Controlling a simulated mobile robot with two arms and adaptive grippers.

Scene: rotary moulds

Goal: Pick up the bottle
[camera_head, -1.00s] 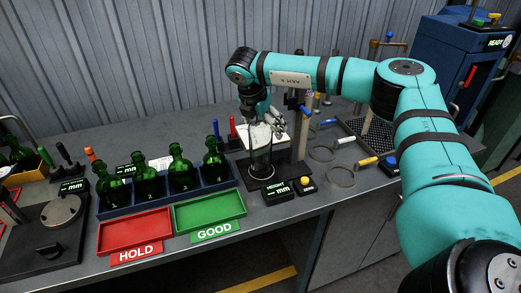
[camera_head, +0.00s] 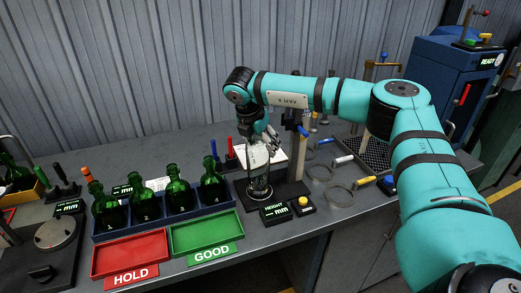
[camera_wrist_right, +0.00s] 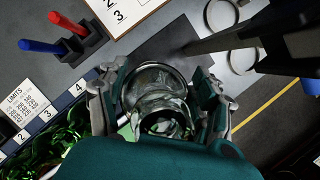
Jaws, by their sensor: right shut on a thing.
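A clear glass bottle (camera_head: 260,187) stands upright at the dark base of the height gauge (camera_head: 297,188), behind the HEIGHT display. My right gripper (camera_head: 259,145) comes down over it from above and is shut on its upper part. In the right wrist view the clear bottle (camera_wrist_right: 152,82) sits between the two fingers of the gripper (camera_wrist_right: 157,108), its round neck towards the camera. I cannot tell whether its foot touches the gauge base. My left gripper is not in view.
Several green bottles (camera_head: 178,191) stand in a numbered blue rack to the left. A red HOLD tray (camera_head: 130,254) and a green GOOD tray (camera_head: 206,232) lie before it. Ring gauges (camera_head: 340,196) lie to the right. The gauge post stands close beside my gripper.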

